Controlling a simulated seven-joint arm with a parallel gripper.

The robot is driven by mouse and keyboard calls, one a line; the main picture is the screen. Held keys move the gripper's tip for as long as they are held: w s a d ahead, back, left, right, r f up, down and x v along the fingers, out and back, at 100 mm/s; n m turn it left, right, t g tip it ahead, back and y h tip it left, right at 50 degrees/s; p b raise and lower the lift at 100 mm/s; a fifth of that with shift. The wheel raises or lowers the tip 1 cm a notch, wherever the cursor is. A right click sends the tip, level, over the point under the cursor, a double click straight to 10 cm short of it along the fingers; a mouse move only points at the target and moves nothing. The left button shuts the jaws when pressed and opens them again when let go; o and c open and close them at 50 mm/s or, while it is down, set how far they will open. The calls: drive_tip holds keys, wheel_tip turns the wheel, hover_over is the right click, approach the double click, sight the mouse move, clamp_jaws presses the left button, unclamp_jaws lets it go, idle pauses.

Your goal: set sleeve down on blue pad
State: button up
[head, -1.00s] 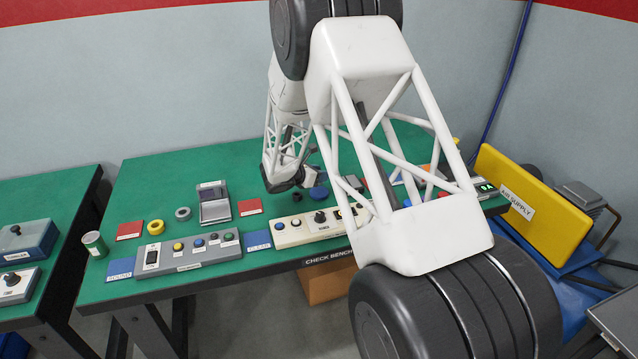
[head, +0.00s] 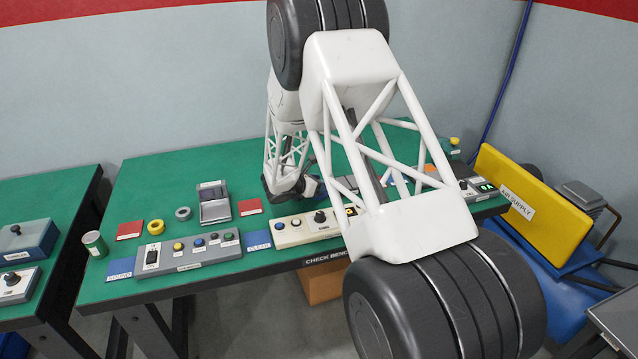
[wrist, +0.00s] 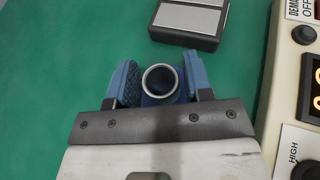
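In the wrist view the sleeve (wrist: 160,80) is a short dark tube with a pale grey rim, seen end-on between the two blue-padded fingers of my gripper (wrist: 161,84). A dark blue surface, apparently the blue pad (wrist: 152,101), shows under and around the sleeve. I cannot tell whether the sleeve touches it. In the head view my gripper (head: 290,192) is low over the green bench, behind the beige control box. The sleeve is hidden there.
The grey device with silver panels (wrist: 188,22) lies just beyond the fingers in the wrist view. The beige control box (head: 292,230) stands close along the bench front. A red square (head: 250,207) and grey ring (head: 183,213) lie left. Green bench is clear left of the fingers.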

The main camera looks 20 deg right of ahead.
drive_tip(key=shift+o, duration=1.1)
drive_tip(key=shift+r, duration=0.2)
drive_tip(key=v, duration=1.2)
drive_tip(key=shift+d+r, duration=0.1)
